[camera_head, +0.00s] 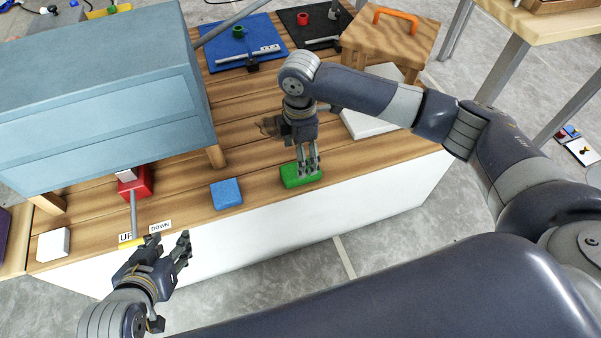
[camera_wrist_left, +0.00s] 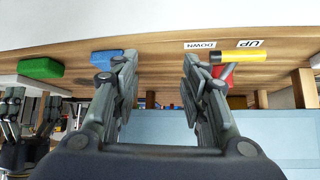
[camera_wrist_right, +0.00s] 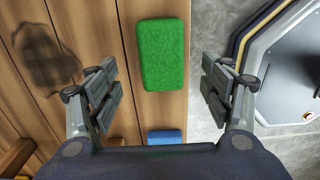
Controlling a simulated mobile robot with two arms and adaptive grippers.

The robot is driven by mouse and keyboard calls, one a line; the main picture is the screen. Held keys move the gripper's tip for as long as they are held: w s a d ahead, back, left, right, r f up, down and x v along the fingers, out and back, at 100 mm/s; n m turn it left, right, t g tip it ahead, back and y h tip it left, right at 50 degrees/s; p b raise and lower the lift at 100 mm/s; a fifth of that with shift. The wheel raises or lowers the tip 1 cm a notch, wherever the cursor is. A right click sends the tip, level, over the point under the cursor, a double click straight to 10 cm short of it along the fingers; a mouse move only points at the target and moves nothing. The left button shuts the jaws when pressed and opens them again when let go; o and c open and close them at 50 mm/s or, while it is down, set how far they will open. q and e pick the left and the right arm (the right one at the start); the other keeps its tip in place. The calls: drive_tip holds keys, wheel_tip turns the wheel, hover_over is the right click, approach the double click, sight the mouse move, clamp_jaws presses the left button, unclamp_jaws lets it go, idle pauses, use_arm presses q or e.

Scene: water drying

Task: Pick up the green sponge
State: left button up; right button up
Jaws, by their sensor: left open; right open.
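The green sponge (camera_head: 290,179) lies flat near the front edge of the wooden table (camera_head: 270,205). My right gripper (camera_head: 308,168) is above the sponge in the head view, pointing down. In the right wrist view the green sponge (camera_wrist_right: 163,54) lies ahead, between the lines of the two open fingers, with nothing held. My left gripper (camera_head: 170,248) is open and empty, in front of the table edge near the UP and DOWN labels. In the left wrist view the green sponge (camera_wrist_left: 41,68) shows at the far left, well away from the left fingers (camera_wrist_left: 155,75).
A blue sponge (camera_head: 226,193) lies left of the green one. A red block with a lever (camera_head: 134,185) and a blue-grey box on legs (camera_head: 110,90) stand farther left. A white board (camera_head: 372,122) lies behind right.

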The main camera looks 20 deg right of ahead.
sight(289, 172)
drive_tip(key=shift+f, duration=0.75)
wheel_tip(289, 172, down, 5)
drive_tip(key=b, duration=0.2)
drive_tip(key=shift+s+r+b, duration=0.15)
drive_tip(key=shift+b, duration=0.15)
use_arm(q)
drive_tip(key=w+d+r+t+h, duration=0.1)
drive_tip(key=w+r+t, duration=0.2)
drive_tip(key=r, duration=0.3)
drive_tip(key=w+d+r+t+h, duration=0.1)
drive_tip(key=w+d+r+t, duration=0.1)
drive_tip(key=w+r+t, duration=0.2)
drive_tip(key=shift+w+d+r+t, duration=0.2)
drive_tip(key=shift+d+r+t, duration=0.15)
drive_tip(key=shift+r, duration=0.6)
use_arm(e)
drive_tip(key=c, duration=1)
